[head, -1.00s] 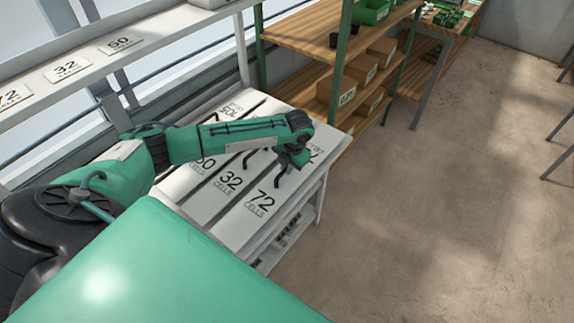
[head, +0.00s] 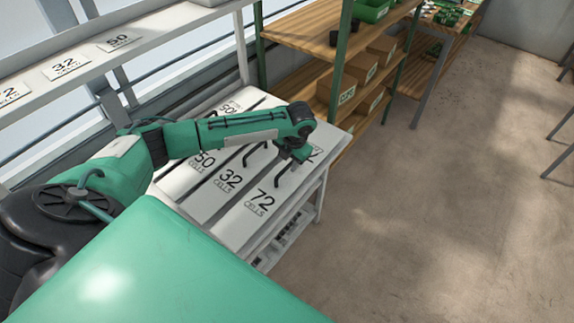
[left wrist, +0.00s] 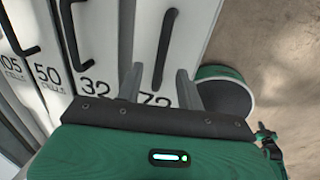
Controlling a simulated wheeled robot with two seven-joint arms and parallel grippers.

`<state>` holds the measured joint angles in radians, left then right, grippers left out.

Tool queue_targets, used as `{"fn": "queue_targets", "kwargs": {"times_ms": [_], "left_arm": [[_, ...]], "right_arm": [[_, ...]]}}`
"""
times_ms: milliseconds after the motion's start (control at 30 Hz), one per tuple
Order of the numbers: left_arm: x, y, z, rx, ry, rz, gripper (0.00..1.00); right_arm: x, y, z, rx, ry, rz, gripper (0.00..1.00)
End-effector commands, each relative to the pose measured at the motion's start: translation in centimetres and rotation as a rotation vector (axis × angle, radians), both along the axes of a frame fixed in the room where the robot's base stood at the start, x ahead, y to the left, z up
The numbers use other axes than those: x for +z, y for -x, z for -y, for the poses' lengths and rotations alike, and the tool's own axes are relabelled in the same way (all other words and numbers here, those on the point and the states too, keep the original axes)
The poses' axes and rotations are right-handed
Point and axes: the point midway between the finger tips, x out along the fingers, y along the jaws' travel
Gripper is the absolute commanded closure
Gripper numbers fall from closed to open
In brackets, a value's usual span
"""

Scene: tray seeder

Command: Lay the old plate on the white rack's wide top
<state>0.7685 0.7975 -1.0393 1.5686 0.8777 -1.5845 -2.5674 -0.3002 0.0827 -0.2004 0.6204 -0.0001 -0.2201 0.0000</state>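Long white plates lie side by side on the white rack (head: 318,203), marked 105, 50, 32 and 72, with dark bar handles. Which one is the old plate I cannot tell. The 72 plate (head: 245,217) is nearest the front edge; it also shows in the left wrist view (left wrist: 188,38). My left gripper (head: 291,160) is over it. In the left wrist view the gripper (left wrist: 158,86) has its fingers apart. The 72 plate's handle (left wrist: 165,45) lies ahead, its lower end between the fingers in the picture; contact is not visible. My right gripper is not in view.
A white shelf (head: 150,38) with number cards runs above the rack at the left. A wooden shelf unit (head: 300,38) with cardboard boxes (head: 362,65) and a green bin (head: 372,10) stands beyond.

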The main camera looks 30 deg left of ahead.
Motion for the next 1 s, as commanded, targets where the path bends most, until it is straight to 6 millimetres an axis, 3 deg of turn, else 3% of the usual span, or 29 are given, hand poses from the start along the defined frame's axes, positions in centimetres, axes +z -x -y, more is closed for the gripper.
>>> {"fn": "queue_targets", "kwargs": {"times_ms": [300, 500, 700, 1000], "left_arm": [[7.1, 0.0, 1.5, -0.003, 0.002, 0.006, 0.62], [10.1, 0.1, 2.0, -0.001, 0.001, 0.004, 0.62], [11.1, 0.2, 2.2, -0.001, 0.0, 0.002, 0.62], [11.1, 0.2, 2.2, -0.001, 0.0, 0.002, 0.62]], "right_arm": [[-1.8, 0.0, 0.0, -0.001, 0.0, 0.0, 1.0], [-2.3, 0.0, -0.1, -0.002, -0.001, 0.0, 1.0], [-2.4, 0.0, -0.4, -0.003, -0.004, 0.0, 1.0], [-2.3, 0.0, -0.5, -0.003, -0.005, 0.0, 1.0]]}}
